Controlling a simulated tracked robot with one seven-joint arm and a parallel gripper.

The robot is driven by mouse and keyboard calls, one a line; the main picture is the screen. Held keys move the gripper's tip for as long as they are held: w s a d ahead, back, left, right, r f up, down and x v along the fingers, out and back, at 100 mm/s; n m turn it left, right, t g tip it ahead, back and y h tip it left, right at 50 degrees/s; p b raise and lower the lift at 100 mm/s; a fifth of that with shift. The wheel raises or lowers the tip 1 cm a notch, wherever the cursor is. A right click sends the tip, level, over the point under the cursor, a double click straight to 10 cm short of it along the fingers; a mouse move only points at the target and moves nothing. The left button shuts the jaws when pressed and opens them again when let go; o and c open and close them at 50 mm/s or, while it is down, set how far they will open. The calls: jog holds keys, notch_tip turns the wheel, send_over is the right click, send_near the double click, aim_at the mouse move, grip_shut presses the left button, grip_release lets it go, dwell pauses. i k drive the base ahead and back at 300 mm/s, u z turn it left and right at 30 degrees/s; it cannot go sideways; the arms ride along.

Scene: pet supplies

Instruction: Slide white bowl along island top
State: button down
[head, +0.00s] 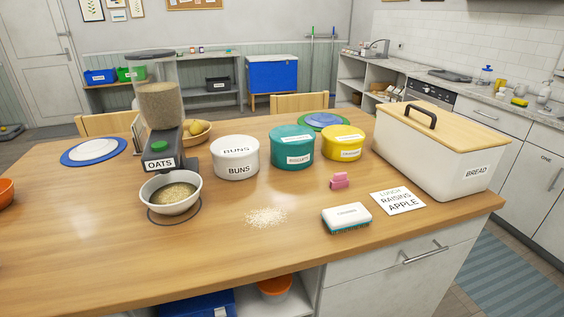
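The white bowl (171,204) stands upright on the wooden island top (110,250), below the spout of the oats dispenser. It holds a heap of oats and sits over a dark ring outline (174,220) on the wood. The oats dispenser (158,95), with a clear hopper and dark base, stands directly behind the bowl. My gripper is not in view.
Spilled oats (266,217) lie right of the bowl. Farther right are a brush (346,216), a pink clip (340,181), a note card (398,201) and a bread bin (430,150). A BUNS tub (235,158) stands behind the spill. Wood left of the bowl is clear.

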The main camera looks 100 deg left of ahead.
aim_at(174, 193)
jog(key=z, duration=1.55)
jog(key=i, duration=0.1)
jog(key=u, duration=3.1)
jog(key=i, duration=0.1)
jog(key=u, duration=2.15)
jog(key=i, duration=1)
jog(key=z, duration=0.15)
jog(key=k, duration=0.85)
jog(key=z, duration=0.05)
